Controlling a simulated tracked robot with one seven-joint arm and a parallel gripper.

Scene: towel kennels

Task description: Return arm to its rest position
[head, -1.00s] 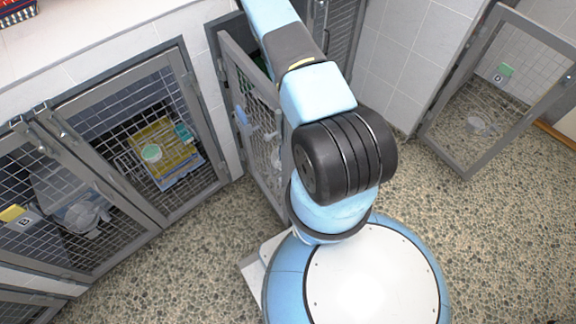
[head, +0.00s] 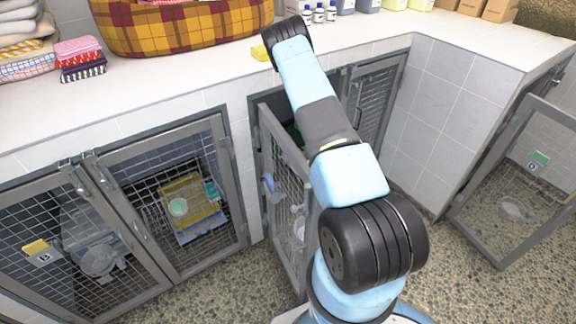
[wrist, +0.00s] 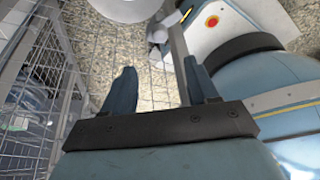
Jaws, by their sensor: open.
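My gripper (wrist: 160,74) shows in the wrist view with its two blue-grey fingers apart and nothing between them. Below and beyond the fingers are a wire-mesh door, the pebbled floor and part of my own body. In the head view my arm stretches up and away over the kennel fronts, its black upper joint above the white counter (head: 135,98). My gripper is hidden in that view.
An open mesh kennel door (head: 287,190) stands close to the left of my arm. Closed kennels lie at left, one with a yellow towel (head: 193,207). Another mesh door (head: 513,185) stands open at right. A plaid basket (head: 180,30) sits on the counter.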

